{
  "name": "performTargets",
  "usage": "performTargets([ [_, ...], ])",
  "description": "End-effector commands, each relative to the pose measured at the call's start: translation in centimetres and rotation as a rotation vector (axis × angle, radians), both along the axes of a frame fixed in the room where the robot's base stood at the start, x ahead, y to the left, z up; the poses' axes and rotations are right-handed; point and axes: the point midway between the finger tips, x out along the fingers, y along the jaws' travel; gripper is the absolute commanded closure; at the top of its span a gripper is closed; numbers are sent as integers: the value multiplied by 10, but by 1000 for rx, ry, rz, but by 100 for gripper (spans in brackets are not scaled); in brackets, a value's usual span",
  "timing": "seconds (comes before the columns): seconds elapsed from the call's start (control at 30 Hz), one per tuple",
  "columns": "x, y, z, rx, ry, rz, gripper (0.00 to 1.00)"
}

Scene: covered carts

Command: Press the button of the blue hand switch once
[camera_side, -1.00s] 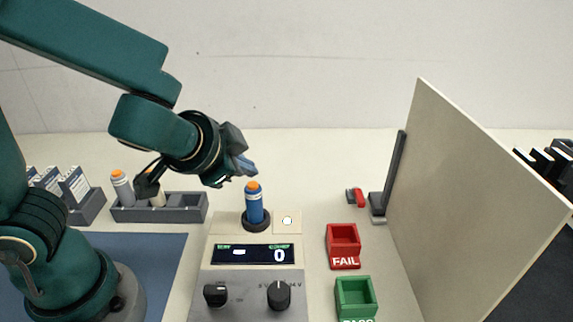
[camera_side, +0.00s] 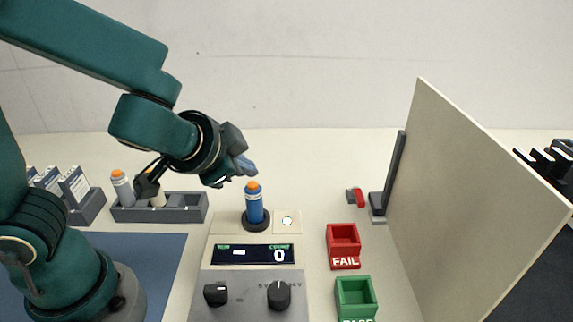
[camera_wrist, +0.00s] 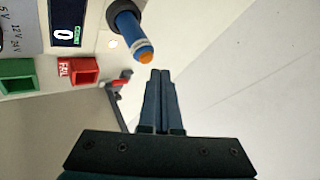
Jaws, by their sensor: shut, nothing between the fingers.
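The blue hand switch (camera_side: 254,205) stands upright in a dark round holder on the tester, with an orange button (camera_side: 253,187) on top. In the wrist view the blue switch (camera_wrist: 129,31) and its orange button (camera_wrist: 146,57) are just left of and beyond my fingertips. My gripper (camera_side: 249,168) is shut and empty, above and close to the button in the side view. A small gap shows between the fingertips and the button (camera_wrist: 146,57). In the wrist view my gripper's fingers (camera_wrist: 160,72) lie side by side. Nothing hides the button.
The tester (camera_side: 248,278) has a display reading 0, two knobs and a white round spot. A red FAIL bin (camera_side: 343,232) and a green bin (camera_side: 341,284) stand right of it. A grey rack (camera_side: 185,215) holds other switches at left. A pale panel (camera_side: 460,210) rises at right.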

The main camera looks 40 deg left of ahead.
Motion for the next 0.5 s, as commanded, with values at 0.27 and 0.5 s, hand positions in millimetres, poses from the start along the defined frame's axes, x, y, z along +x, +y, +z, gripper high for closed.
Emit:
performTargets([
  [0.27, 0, 0, -3, 2, 2, -2, 100],
  [0.5, 0, 0, -9, 0, 0, -2, 100],
])
